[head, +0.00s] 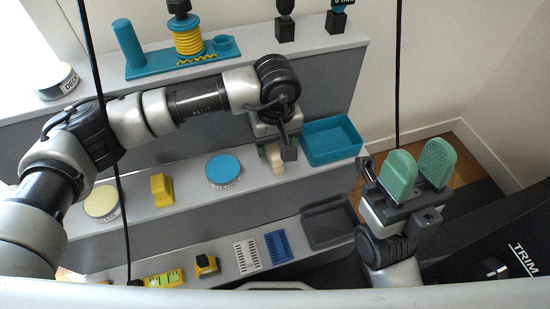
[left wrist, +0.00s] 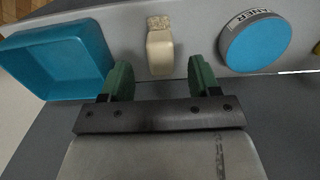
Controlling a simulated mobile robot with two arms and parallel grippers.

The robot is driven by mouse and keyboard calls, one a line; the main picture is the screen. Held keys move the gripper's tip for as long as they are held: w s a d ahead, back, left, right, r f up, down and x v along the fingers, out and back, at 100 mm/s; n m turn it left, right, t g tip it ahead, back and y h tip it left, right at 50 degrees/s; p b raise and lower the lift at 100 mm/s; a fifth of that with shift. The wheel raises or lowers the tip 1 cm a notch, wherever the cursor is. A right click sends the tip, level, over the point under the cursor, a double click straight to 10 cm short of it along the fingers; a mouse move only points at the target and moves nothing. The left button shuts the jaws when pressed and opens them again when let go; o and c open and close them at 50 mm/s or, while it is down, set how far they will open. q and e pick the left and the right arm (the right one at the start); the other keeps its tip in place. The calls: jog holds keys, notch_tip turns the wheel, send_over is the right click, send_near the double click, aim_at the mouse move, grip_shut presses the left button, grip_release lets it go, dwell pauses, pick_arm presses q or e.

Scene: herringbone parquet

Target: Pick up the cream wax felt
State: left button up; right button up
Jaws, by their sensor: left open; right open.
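The cream wax felt (left wrist: 160,52) is a small cream block with a speckled end, on the grey middle step. In the head view the felt (head: 275,158) is partly hidden by my left gripper (head: 273,150). In the left wrist view the green pads of my left gripper (left wrist: 160,80) are open and apart, with the felt ahead of the gap between them and not gripped. My right gripper (head: 418,172) is open and empty at the right, its green pads pointing up, away from the felt.
A blue tray (head: 332,122) stands right of the felt. A blue-topped round tin (head: 223,169), a yellow block (head: 161,190) and a cream-topped tin (head: 102,203) stand to its left. The lower step holds a dark tray (head: 328,240), slotted cards (head: 247,255) and a tape measure (head: 206,266).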

aim_at(275, 151)
pick_arm(q)
notch_tip(275, 151, down, 4)
jog(key=shift+f+b, duration=0.15)
jog(key=shift+b, duration=0.65)
jog(key=shift+w+f, duration=0.1)
jog(key=shift+f, duration=0.05)
jog(key=c, duration=1)
jog(key=shift+r, duration=0.2)
